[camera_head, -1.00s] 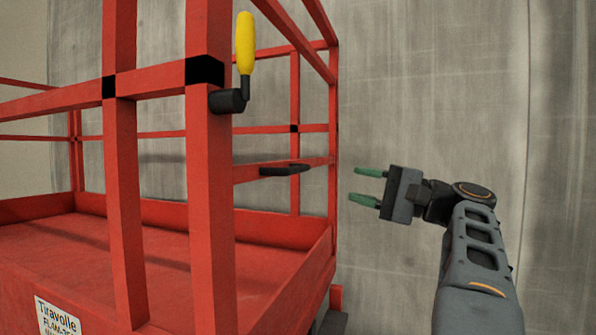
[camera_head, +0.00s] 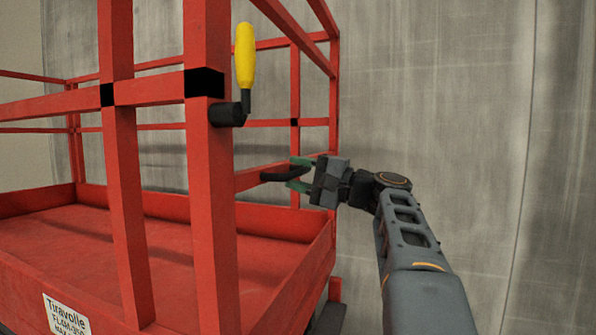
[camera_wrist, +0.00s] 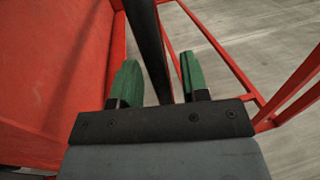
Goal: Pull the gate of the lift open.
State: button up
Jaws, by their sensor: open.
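The red lift cage (camera_head: 212,230) fills the left half of the head view. A black handle (camera_head: 283,175) sticks out from the red middle rail on its right side, which I take to be the gate. My gripper (camera_head: 298,174) is at the handle, its green fingers open, one above and one below the bar's end. In the wrist view, the black handle bar (camera_wrist: 150,50) runs between the two green fingers (camera_wrist: 158,80), with gaps visible on both sides. The handle's far end is partly hidden by the fingers in the head view.
A yellow crank lever (camera_head: 245,58) stands upright on the near red post. Red rails and the raised floor edge (camera_head: 285,290) lie close to my arm.

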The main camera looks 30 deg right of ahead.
grip_shut()
dwell(0.4)
